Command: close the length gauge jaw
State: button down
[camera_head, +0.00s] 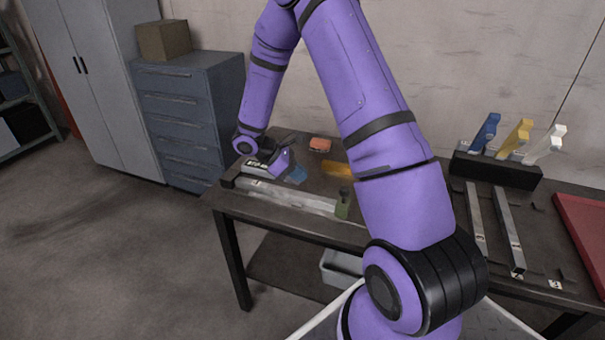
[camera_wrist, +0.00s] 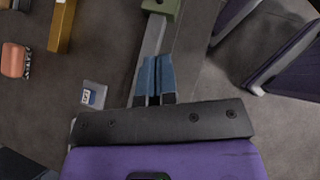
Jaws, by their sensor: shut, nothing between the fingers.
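The length gauge is a long grey rail (camera_head: 290,197) along the front left edge of the table, with a dark block (camera_head: 231,175) at its left end. Its green jaw (camera_head: 342,207) sits toward the right end of the rail, partly near my arm. In the wrist view the green jaw (camera_wrist: 162,7) is at the top edge and the rail (camera_wrist: 150,48) runs down from it. My gripper (camera_wrist: 157,62) has its blue fingers together and empty, over the rail and apart from the jaw. In the head view my gripper (camera_head: 297,174) is above the left part of the gauge.
An orange block (camera_head: 320,145) and a yellow bar (camera_head: 336,168) lie behind the gauge. A small labelled piece (camera_wrist: 93,95) lies left of my fingers. At the right are two metal bars (camera_head: 508,230), a black rack (camera_head: 496,171) with coloured handles, and a red tray (camera_head: 585,235).

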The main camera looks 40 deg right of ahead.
send_near(344, 200)
jog(key=f, duration=0.2)
jog(key=d, duration=0.1)
jog(key=s+d, duration=0.1)
jog(key=d, duration=0.1)
jog(key=shift+s+r, duration=0.15)
jog(key=shift+r, duration=0.1)
jog(key=shift+s, duration=0.1)
jog(key=s+d, duration=0.4)
jog(key=s, duration=0.3)
jog(key=shift+s+d, duration=0.2)
jog(key=shift+s, duration=0.05)
jog(key=shift+s, duration=0.1)
